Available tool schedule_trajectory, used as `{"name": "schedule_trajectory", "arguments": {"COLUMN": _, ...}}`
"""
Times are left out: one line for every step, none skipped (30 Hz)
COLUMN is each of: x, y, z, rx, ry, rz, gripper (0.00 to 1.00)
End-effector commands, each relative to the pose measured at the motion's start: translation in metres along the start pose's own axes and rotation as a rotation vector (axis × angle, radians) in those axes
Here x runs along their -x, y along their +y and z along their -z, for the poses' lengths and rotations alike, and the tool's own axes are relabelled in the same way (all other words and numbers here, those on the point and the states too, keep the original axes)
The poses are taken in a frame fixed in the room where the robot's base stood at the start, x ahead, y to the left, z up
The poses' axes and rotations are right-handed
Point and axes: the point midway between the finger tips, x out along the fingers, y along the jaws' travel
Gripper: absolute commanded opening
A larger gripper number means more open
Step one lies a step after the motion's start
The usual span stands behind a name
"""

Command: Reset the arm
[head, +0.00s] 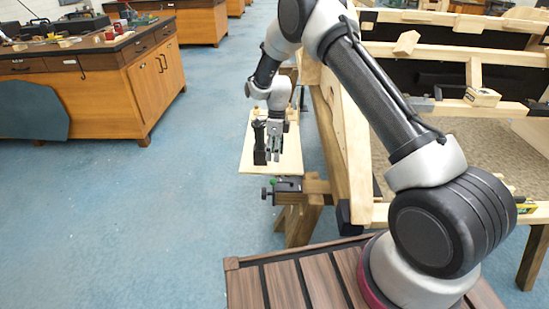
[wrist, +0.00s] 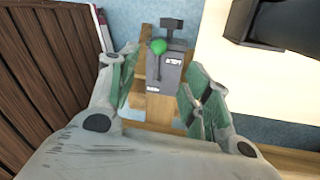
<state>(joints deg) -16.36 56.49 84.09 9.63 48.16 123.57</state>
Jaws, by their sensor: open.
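My gripper (head: 274,150) hangs from my raised arm over a light wooden board in the head view, pointing down. In the wrist view, my gripper (wrist: 160,75) has its two fingers wide apart, with nothing held between them. Below and beyond the gap lies a grey clamp with a green knob (wrist: 160,62); in the head view this clamp (head: 288,185) is on a wooden beam, below the gripper in the picture.
A black upright object (head: 259,143) stands on the light board (head: 290,160), close to the left of my gripper. A large wooden frame (head: 350,145) lies to the right. A workbench with drawers (head: 110,85) stands at the left. Open blue floor (head: 130,210) lies between.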

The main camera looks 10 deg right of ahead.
Motion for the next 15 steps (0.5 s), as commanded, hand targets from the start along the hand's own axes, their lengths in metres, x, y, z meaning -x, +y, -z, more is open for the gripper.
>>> {"name": "schedule_trajectory", "arguments": {"x": 0.000, "y": 0.000, "z": 0.000, "rx": 0.000, "ry": 0.000, "rz": 0.000, "gripper": 0.49}}
{"name": "schedule_trajectory", "arguments": {"x": 0.000, "y": 0.000, "z": 0.000, "rx": 0.000, "ry": 0.000, "rz": 0.000, "gripper": 0.49}}
{"name": "schedule_trajectory", "arguments": {"x": 0.000, "y": 0.000, "z": 0.000, "rx": 0.000, "ry": 0.000, "rz": 0.000, "gripper": 0.49}}
{"name": "schedule_trajectory", "arguments": {"x": 0.000, "y": 0.000, "z": 0.000, "rx": 0.000, "ry": 0.000, "rz": 0.000, "gripper": 0.49}}
{"name": "schedule_trajectory", "arguments": {"x": 0.000, "y": 0.000, "z": 0.000, "rx": 0.000, "ry": 0.000, "rz": 0.000, "gripper": 0.49}}
{"name": "schedule_trajectory", "arguments": {"x": 0.000, "y": 0.000, "z": 0.000, "rx": 0.002, "ry": 0.000, "rz": 0.000, "gripper": 0.49}}
{"name": "schedule_trajectory", "arguments": {"x": 0.000, "y": 0.000, "z": 0.000, "rx": 0.010, "ry": 0.000, "rz": 0.000, "gripper": 0.49}}
{"name": "schedule_trajectory", "arguments": {"x": 0.000, "y": 0.000, "z": 0.000, "rx": 0.024, "ry": 0.000, "rz": 0.000, "gripper": 0.49}}
{"name": "schedule_trajectory", "arguments": {"x": 0.000, "y": 0.000, "z": 0.000, "rx": 0.057, "ry": 0.000, "rz": -0.001, "gripper": 0.49}}
{"name": "schedule_trajectory", "arguments": {"x": 0.000, "y": 0.000, "z": 0.000, "rx": 0.093, "ry": 0.001, "rz": -0.001, "gripper": 0.49}}
{"name": "schedule_trajectory", "arguments": {"x": 0.000, "y": 0.001, "z": 0.000, "rx": 0.138, "ry": 0.002, "rz": -0.003, "gripper": 0.49}}
{"name": "schedule_trajectory", "arguments": {"x": 0.000, "y": 0.001, "z": 0.001, "rx": 0.212, "ry": 0.004, "rz": -0.005, "gripper": 0.49}}
{"name": "schedule_trajectory", "arguments": {"x": -0.001, "y": 0.002, "z": 0.002, "rx": 0.274, "ry": 0.007, "rz": -0.008, "gripper": 0.49}}
{"name": "schedule_trajectory", "arguments": {"x": -0.003, "y": 0.004, "z": 0.005, "rx": 0.342, "ry": 0.014, "rz": -0.017, "gripper": 0.49}}
{"name": "schedule_trajectory", "arguments": {"x": -0.007, "y": 0.010, "z": 0.012, "rx": 0.434, "ry": 0.026, "rz": -0.036, "gripper": 0.49}}
